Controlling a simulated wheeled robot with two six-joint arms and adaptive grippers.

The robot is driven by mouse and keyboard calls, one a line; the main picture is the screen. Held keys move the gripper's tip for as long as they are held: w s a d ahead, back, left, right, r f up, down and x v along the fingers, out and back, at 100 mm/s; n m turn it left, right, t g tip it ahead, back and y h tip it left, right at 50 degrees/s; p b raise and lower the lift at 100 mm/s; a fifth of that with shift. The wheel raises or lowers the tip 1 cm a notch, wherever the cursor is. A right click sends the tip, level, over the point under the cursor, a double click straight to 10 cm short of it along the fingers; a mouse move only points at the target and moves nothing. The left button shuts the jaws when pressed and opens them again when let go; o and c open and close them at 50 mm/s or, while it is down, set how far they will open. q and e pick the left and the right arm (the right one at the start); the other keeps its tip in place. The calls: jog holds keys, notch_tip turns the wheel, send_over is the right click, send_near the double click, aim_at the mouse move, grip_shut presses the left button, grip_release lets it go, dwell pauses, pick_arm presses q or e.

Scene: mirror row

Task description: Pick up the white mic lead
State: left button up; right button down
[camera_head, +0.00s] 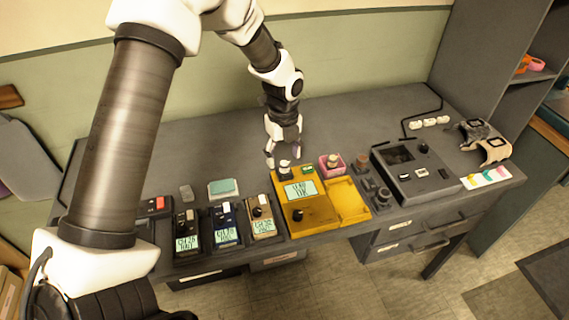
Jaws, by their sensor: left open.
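My left gripper (284,158) is open and points down over the back edge of the yellow tester (317,209). A small white piece with a dark base (285,169), which may be the white mic lead, stands at the tester's back left. It is just below and between the fingertips; I cannot tell whether they touch it. No cable shows clearly from it. The tester's lit screen (300,189) seems to read "LEAD OK". My right gripper is not in view.
Several handheld units, including a tan one (263,217), stand left of the tester. A pink box (331,165) is close behind it. A grey console (414,172) and tan straps (490,148) are at right. The desk's back left is clear.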

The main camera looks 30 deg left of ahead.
aim_at(284, 163)
pick_arm(q)
jog(key=f, duration=0.4)
jog(key=shift+w+a+f, duration=0.1)
jog(key=shift+w+f, duration=0.1)
jog(key=shift+w, duration=0.2)
jog(key=shift+s+r, duration=0.1)
jog(key=shift+s, duration=0.05)
jog(key=c, duration=1.2)
jog(key=shift+r, duration=0.15)
